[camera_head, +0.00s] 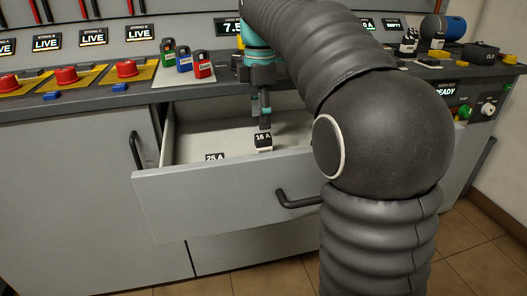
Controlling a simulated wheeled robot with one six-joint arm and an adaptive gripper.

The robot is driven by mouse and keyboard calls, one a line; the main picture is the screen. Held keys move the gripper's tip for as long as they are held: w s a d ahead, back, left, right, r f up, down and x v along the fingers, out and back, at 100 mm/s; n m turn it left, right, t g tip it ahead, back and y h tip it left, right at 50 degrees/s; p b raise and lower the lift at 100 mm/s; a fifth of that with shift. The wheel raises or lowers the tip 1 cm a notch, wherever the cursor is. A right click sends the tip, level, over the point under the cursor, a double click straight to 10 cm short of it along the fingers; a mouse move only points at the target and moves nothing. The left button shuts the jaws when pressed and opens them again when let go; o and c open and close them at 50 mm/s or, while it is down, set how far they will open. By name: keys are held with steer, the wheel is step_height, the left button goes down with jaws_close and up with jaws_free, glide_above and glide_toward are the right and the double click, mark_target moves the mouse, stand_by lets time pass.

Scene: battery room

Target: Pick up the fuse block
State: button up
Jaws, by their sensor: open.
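A small fuse block marked "16 A" (263,143), black on top with a white lower part, stands in the open drawer (235,198). A second block marked "25 A" (214,157) sits further left in the drawer, mostly hidden behind the drawer front. My gripper (263,121) points down into the drawer, just above and behind the 16 A block in the picture. It is open and holds nothing. Its finger gap is small in view, and I cannot tell the exact height above the block.
The counter edge (115,99) overhangs the drawer's back. Red, blue and green padlocks (184,61) stand on it, with red buttons (127,69) to the left. My arm hides the drawer's right part.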

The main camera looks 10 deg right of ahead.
mark_target(263, 137)
step_height(263, 137, down, 2)
steer(key=shift+f, duration=0.25)
steer(key=shift+s+d+f+b, duration=0.15)
steer(key=shift+f+b, duration=0.15)
steer(key=shift+f, duration=0.55)
steer(key=shift+s+f+b, duration=0.1)
steer(key=shift+f+b, duration=0.15)
steer(key=shift+f, duration=0.65)
steer(key=shift+s+d+f+b, duration=0.15)
steer(key=shift+f+b, duration=0.15)
steer(key=shift+f, duration=0.55)
jaws_close()
